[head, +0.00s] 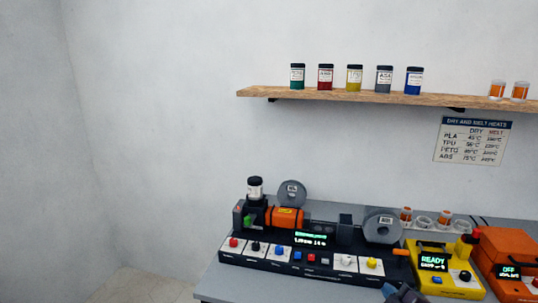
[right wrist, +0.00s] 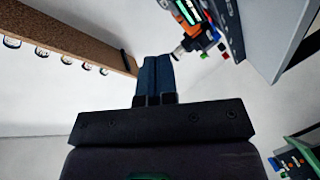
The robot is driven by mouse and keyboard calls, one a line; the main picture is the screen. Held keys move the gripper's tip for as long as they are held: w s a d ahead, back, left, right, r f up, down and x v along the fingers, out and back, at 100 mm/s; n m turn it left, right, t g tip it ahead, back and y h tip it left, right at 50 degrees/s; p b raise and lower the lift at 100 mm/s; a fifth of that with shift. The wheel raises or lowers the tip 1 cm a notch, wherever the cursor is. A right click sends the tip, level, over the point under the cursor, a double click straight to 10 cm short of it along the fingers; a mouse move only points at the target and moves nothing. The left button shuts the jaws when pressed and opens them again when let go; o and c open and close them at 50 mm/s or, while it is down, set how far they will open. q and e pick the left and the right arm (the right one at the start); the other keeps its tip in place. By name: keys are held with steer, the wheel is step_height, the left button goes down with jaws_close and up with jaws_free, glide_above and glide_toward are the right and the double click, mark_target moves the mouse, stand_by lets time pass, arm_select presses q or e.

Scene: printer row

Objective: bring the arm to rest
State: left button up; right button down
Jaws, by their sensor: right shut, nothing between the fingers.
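My right gripper shows at the bottom edge of the head view (head: 403,294), mostly cut off, in front of the machine row. In the right wrist view its two blue fingers (right wrist: 156,75) are together with nothing between them. The fingers appear apart from the shelf and the machine. My left gripper is in neither view.
A grey table (head: 213,284) bears a black machine (head: 258,261) with coloured buttons, a yellow unit (head: 447,284) reading READY and an orange unit (head: 508,248) reading OFF. A wooden shelf (head: 350,96) with several jars is above. The left side is clear.

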steer(key=s+f+m+g, duration=0.1)
steer(key=s+f+m, duration=0.3)
steer(key=s, duration=0.4)
steer(key=s+a+f+m+g+h+b, duration=0.1)
steer(key=s+f+m, duration=0.3)
steer(key=s+f, duration=0.3)
steer(key=s+a+f+m+g, duration=0.1)
steer(key=s+f+m+g, duration=0.1)
steer(key=s+f, duration=0.4)
steer(key=s+m, duration=0.1)
steer(key=s, duration=0.3)
steer(key=shift+s+m+h+b, duration=0.3)
steer(key=shift+m+b, duration=0.1)
steer(key=shift+f, duration=0.1)
